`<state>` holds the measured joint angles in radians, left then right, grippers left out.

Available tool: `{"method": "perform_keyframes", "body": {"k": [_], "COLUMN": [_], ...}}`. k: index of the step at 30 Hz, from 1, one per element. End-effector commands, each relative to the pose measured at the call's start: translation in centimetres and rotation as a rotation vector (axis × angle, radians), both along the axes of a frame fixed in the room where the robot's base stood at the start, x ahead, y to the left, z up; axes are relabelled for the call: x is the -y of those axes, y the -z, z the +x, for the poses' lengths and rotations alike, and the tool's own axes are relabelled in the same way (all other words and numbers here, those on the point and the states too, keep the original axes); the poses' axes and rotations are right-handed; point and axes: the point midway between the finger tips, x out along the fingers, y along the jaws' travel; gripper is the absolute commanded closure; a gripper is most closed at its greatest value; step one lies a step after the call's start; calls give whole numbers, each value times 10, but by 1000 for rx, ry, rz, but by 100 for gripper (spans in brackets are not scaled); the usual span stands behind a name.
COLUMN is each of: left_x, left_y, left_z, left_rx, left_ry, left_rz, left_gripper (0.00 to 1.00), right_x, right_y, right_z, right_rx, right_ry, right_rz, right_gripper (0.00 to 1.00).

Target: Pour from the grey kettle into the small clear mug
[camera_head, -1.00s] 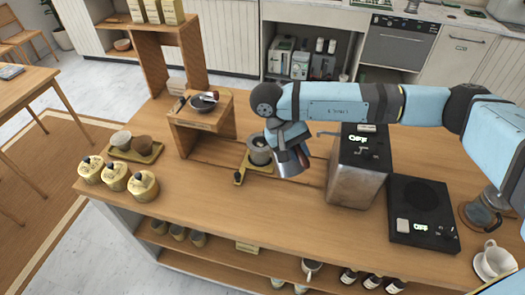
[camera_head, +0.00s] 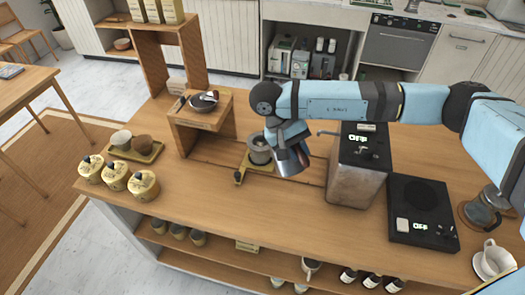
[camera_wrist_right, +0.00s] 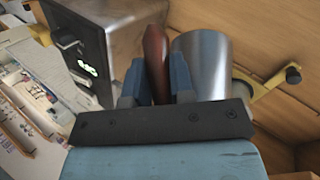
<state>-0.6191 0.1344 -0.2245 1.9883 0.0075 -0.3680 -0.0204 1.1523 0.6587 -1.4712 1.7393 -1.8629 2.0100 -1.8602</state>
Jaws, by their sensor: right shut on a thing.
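The grey metal kettle (camera_head: 289,161) is held tilted over the counter; its silver body (camera_wrist_right: 203,66) and brown handle (camera_wrist_right: 156,62) fill the middle of the right wrist view. My right gripper (camera_head: 285,135) is shut on that handle, with a finger on each side of it. A small cup-like vessel (camera_head: 259,143), which looks like the small clear mug, stands on a small yellow-green tray (camera_head: 247,167) just left of the kettle. The kettle overlaps its right side, and I cannot tell whether liquid is flowing. My left gripper is out of view.
A metal box with an OFF display (camera_head: 357,170) stands close right of the kettle. A black scale-like plate (camera_head: 423,212), a glass pot (camera_head: 483,211) and a white cup (camera_head: 494,260) are further right. A wooden stand (camera_head: 203,119) is left.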

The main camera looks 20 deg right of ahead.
Motion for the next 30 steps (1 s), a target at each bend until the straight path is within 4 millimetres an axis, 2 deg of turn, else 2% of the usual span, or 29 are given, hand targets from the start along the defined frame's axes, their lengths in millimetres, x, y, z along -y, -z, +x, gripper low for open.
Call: {"method": "perform_keyframes", "body": {"k": [11,30], "left_x": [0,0], "left_y": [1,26], "left_z": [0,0], "left_rx": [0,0], "left_ry": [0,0], "left_rz": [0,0], "left_gripper": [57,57], "right_x": [0,2], "right_y": [0,19], "right_z": [0,-7], "right_rx": [4,109], "right_ry": [0,0], "right_rz": [1,23], "right_gripper": [100,100]}}
